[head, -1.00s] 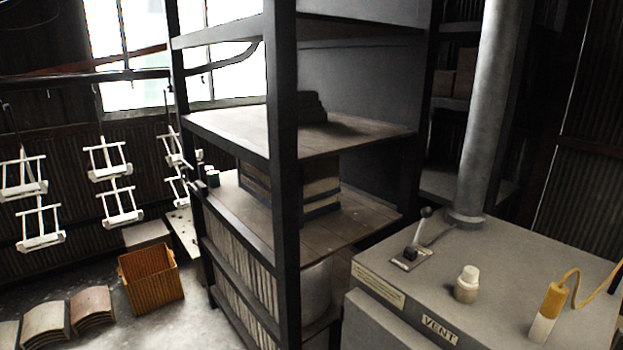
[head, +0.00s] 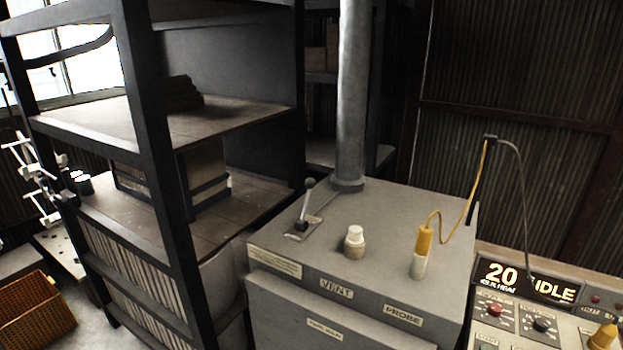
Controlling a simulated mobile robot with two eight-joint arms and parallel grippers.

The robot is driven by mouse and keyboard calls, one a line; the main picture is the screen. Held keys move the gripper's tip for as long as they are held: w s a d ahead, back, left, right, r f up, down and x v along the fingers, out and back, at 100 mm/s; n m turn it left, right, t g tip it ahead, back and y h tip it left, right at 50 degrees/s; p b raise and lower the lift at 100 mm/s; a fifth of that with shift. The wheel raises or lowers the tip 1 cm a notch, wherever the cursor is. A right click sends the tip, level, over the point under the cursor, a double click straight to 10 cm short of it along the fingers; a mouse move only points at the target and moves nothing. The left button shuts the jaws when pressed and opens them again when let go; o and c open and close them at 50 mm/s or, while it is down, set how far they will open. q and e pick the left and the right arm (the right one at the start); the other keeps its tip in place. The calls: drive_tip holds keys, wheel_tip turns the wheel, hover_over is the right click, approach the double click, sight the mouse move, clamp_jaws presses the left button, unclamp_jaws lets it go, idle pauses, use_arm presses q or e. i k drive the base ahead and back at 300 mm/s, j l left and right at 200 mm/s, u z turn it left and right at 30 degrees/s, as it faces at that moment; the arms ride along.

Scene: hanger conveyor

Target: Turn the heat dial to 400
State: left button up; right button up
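A control panel (head: 510,330) sits at the lower right, partly cut off by the bottom edge. Its lit display (head: 527,284) reads 20 and IDLE, with smaller text that is hard to read. Below the display are a red knob (head: 494,310) and a black knob (head: 541,325), each on a plate with markings too small to read. I cannot tell which one is the heat dial. A yellow-orange part (head: 603,337) shows at the right of the panel. Neither of my grippers is in view.
A grey cabinet (head: 350,262) left of the panel carries a lever (head: 305,205), a white-capped knob (head: 354,240), a yellow-and-white probe (head: 422,250) on a cord, and a pipe (head: 352,100). A dark shelf rack (head: 165,190) and an orange crate (head: 38,310) stand further left.

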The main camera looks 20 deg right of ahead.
sight(495, 310)
drive_tip(key=z, duration=2.1)
